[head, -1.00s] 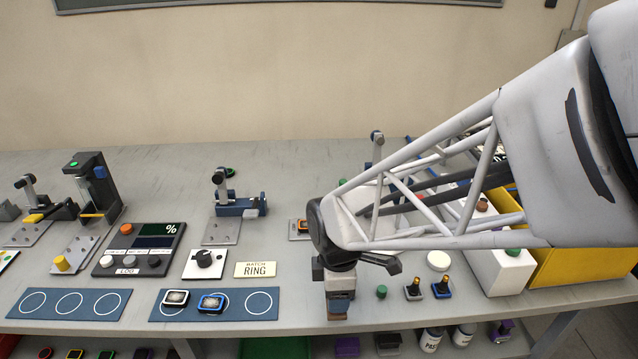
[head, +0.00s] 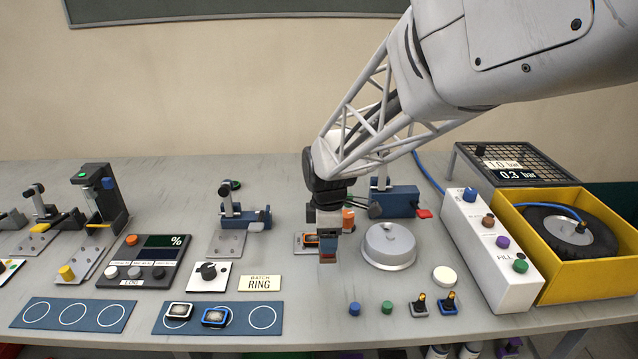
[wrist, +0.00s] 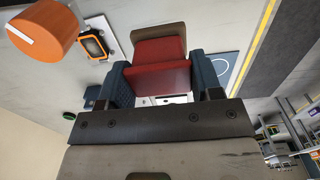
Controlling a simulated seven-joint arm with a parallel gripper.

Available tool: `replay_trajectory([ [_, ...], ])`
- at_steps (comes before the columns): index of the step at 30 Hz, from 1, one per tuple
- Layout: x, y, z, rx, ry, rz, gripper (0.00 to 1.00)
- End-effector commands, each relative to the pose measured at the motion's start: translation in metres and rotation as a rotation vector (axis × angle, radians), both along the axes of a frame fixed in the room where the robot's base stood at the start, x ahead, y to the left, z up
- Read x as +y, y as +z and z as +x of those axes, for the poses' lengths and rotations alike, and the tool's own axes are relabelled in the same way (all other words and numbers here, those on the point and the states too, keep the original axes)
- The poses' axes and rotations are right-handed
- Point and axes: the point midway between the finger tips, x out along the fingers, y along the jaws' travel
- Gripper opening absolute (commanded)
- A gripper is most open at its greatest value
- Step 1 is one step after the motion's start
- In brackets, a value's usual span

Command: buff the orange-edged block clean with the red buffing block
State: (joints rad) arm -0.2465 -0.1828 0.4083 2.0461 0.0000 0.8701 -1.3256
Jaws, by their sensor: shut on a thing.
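My gripper (head: 328,252) is shut on the red buffing block (wrist: 158,76), which shows between the blue fingers in the wrist view. The block has a brownish pad at its far end. The orange-edged block (wrist: 94,44) has a dark face inside an orange rim and lies on a light plate. In the head view the orange-edged block (head: 309,240) is just left of my gripper and partly hidden by it. The held block is beside it in the wrist view; I see no contact between them.
An orange knob (wrist: 40,36) stands close to the orange-edged block. A round grey lidded thing (head: 389,246) is right of my gripper, with a blue clamp (head: 395,203) behind. Bare table lies in front of my gripper.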

Motion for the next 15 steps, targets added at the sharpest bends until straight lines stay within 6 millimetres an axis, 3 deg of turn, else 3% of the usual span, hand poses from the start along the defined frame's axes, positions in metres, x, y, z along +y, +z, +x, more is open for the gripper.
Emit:
replay_trajectory([
  [9,0.003,0.009,0.074,0.0,-0.001,0.0,0.4],
  [15,0.003,0.012,0.11,0.0,0.0,0.0,0.4],
])
